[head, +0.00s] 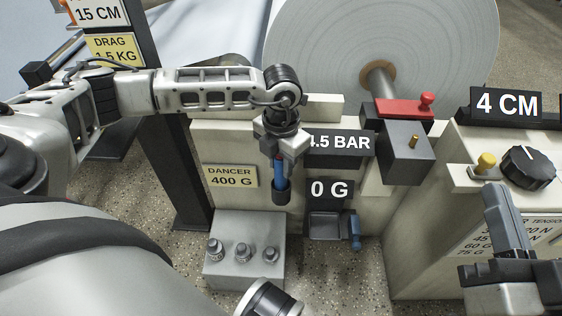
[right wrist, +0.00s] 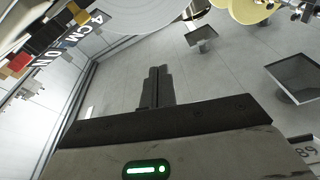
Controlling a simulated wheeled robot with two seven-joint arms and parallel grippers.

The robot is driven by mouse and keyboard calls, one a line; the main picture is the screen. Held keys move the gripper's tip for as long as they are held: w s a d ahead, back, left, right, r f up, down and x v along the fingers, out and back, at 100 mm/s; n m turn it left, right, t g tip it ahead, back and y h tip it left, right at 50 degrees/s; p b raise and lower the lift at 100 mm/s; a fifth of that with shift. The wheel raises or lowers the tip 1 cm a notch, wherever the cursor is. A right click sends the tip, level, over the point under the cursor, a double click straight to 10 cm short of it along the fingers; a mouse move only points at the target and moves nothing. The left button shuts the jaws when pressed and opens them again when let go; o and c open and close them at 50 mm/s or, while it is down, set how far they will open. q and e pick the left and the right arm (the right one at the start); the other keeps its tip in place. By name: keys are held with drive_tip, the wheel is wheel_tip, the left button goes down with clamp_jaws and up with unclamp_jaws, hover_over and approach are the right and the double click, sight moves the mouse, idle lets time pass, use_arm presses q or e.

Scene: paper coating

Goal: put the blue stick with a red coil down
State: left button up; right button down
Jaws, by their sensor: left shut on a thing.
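The blue stick (head: 279,174) hangs upright below my left gripper (head: 280,152) in the head view. My left gripper is shut on its upper part. A little red shows just under the jaws; the rest of the coil is hidden. The stick's lower end meets a dark cylinder (head: 281,196); I cannot tell whether it is inside it or only in front of it. My right gripper (head: 497,190) is at the lower right of the head view, its fingers together and empty. It also shows in the right wrist view (right wrist: 157,75), away from the stick.
A grey block (head: 228,279) with several metal knobs stands below the stick. A small dark tray (head: 324,226) with a blue part is to its right, under a "0 G" sign (head: 329,191). A large paper roll (head: 330,50) is behind. A control panel (head: 420,240) stands at right.

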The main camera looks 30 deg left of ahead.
use_arm(q)
drive_tip(key=shift+f, duration=0.15)
drive_tip(key=o, duration=1)
use_arm(e)
drive_tip(key=shift+r, duration=0.2)
use_arm(q)
drive_tip(key=shift+r, duration=0.4)
wheel_tip(320, 180, up, 5)
drive_tip(key=p, duration=0.2)
drive_tip(key=shift+p, duration=0.3)
wheel_tip(320, 180, up, 6)
drive_tip(key=shift+f+p, duration=0.15)
drive_tip(key=shift+p, duration=0.9)
drive_tip(key=shift+r, duration=0.45)
use_arm(e)
drive_tip(key=f+g, duration=0.1)
drive_tip(key=s+f+m+g+h, duration=0.1)
drive_tip(key=f, duration=0.1)
drive_tip(key=s+f+m+g+h, duration=0.1)
drive_tip(key=f, duration=0.1)
drive_tip(key=shift+s+a+f+g, duration=0.1)
drive_tip(key=shift+a+f+g, duration=0.1)
drive_tip(key=shift+g, duration=0.1)
